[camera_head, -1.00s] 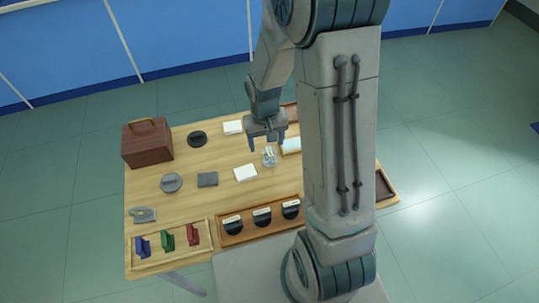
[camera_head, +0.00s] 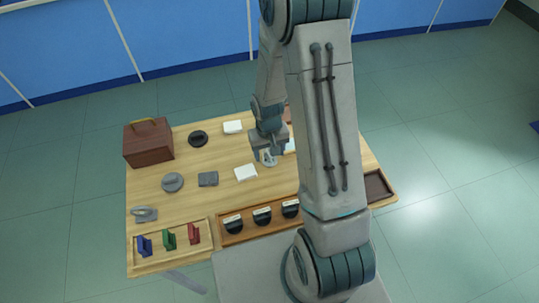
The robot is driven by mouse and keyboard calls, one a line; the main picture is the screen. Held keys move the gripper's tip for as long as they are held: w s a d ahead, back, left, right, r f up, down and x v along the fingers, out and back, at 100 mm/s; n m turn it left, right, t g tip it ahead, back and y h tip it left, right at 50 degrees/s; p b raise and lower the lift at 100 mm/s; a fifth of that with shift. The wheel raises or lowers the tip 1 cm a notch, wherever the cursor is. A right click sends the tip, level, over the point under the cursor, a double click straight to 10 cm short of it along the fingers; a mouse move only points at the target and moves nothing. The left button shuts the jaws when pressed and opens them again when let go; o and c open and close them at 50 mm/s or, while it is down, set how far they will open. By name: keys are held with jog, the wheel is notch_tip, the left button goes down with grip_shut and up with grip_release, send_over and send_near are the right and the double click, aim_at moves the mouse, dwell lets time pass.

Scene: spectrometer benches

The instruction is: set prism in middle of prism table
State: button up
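A small clear, glassy piece (camera_head: 267,159), which looks like the prism, stands on the wooden bench right of its middle. My gripper (camera_head: 268,154) is down at this piece, with its fingers beside it and partly covering it. Whether the fingers touch it or are closed on it is too small to tell. A round grey disc (camera_head: 172,182) with a raised part lies on the left half of the bench. A darker round disc (camera_head: 198,138) lies farther back. I cannot tell for sure which round piece is the prism table.
A brown box with a handle (camera_head: 148,143) stands at the back left. White blocks (camera_head: 245,173) and a grey block (camera_head: 208,179) lie mid-bench. A tray with blue, green and red pieces (camera_head: 205,222) and a tray of black pieces (camera_head: 228,240) line the front. My arm hides the right part.

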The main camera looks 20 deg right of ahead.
jog(key=c, duration=0.9)
